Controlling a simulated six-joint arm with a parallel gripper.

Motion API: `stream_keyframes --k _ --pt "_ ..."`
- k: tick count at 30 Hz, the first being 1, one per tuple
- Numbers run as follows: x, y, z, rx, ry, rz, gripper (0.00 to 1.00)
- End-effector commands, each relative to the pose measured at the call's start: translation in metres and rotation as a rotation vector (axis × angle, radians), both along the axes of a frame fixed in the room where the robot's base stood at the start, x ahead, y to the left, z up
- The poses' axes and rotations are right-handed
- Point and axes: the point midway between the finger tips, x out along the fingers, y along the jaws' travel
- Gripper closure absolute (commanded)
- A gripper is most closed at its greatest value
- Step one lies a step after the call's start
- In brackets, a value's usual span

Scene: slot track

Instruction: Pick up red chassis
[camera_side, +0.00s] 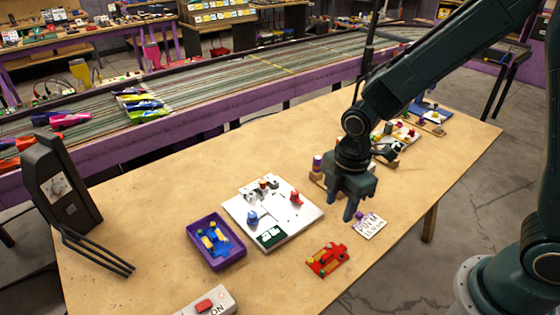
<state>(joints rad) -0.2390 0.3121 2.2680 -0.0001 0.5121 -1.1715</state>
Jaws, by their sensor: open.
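The red chassis (327,260) lies flat on the wooden table, near its front edge, right of the white board. It has small yellowish parts at its ends. My gripper (350,208) points down above the table, behind and a little right of the red chassis. It is open and apart from the chassis. I see nothing held between the fingers.
A white board (290,228) with small parts and a purple tray (217,262) stand left of the chassis. A white box with a red button (207,304) is at the front.

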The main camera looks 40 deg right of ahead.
Motion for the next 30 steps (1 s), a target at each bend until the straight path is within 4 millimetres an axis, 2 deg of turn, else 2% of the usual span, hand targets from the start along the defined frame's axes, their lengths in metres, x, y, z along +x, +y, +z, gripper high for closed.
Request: stream_keyframes --k 1,6,20,30 --pt "0.001 0.003 -0.011 -0.005 0.015 0.039 0.58" --pt "0.002 0.009 -0.031 -0.014 0.041 0.133 0.58" --pt "0.003 0.01 -0.043 -0.016 0.049 0.162 0.58" --pt "0.002 0.01 -0.078 -0.016 0.051 0.16 0.58"
